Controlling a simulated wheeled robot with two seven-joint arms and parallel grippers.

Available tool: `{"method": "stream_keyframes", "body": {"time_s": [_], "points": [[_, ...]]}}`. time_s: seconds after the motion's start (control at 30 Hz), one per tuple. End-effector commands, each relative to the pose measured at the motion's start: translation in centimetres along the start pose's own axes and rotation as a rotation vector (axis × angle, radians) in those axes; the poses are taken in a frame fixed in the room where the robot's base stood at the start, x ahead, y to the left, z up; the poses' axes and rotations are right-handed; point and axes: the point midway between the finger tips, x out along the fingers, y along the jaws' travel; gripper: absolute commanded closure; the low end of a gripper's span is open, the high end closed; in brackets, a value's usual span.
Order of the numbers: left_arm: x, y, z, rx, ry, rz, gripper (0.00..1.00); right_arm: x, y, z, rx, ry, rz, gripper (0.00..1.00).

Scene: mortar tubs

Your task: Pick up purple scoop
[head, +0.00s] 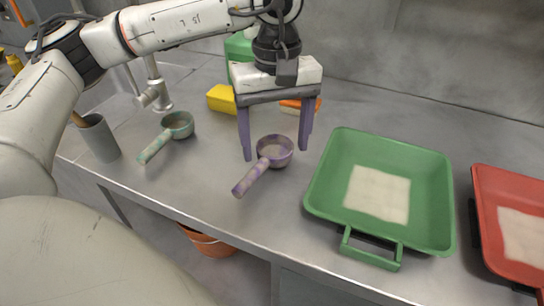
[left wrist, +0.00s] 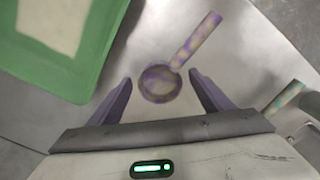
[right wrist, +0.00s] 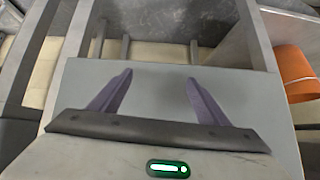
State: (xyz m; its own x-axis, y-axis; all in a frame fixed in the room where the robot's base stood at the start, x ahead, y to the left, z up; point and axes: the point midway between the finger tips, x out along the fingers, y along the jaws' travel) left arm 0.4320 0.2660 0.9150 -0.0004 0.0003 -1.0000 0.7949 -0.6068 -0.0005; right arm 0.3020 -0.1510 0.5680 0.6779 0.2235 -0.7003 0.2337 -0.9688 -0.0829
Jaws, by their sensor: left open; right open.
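The purple scoop (head: 268,163), mottled purple and beige with a round bowl and straight handle, lies on the grey counter in the head view. Its handle points toward the front left. My left gripper (head: 276,153) is open above it, fingers pointing down on either side of the bowl. In the left wrist view, the scoop (left wrist: 159,86) has its bowl between the open fingertips (left wrist: 160,78), with no clear contact. Its handle points up and right, away from my gripper. My right gripper (right wrist: 160,77) is open and empty in the right wrist view, away from the counter top.
A green tub (head: 337,190) with pale mortar stands right of the scoop, and a red tub (head: 490,240) farther right. A green scoop (head: 178,125) and a grey cup (head: 100,138) are left. A yellow sponge (head: 222,98) lies behind. An orange bucket (right wrist: 296,72) shows below.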

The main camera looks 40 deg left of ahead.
Motion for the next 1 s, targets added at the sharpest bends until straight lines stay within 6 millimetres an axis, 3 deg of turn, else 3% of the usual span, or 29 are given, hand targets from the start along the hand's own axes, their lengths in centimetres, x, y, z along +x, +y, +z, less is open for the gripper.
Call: {"method": "stream_keyframes", "body": {"time_s": [0.3, 0.57, 0.83, 1.0], "points": [[0.6, 0.0, 0.0, 0.0, -0.001, 0.001, 0.29, 0.1, 0.1, -1.1, -0.004, 0.021, 0.001, 0.3], [0.5, 0.0, 0.0, 0.0, 0.0, 0.001, 0.72, 0.1, 0.1, -1.0, -0.004, 0.02, 0.001, 0.3], [0.3, 0.0, 0.0, 0.0, 0.0, 0.002, 0.74, 0.0, 0.1, -0.5, -0.002, 0.008, 0.001, 0.3], [-1.9, 0.1, 0.0, 0.001, 0.001, 0.004, 0.74, -0.2, 0.0, -0.1, -0.001, -0.002, 0.001, 0.3]]}}
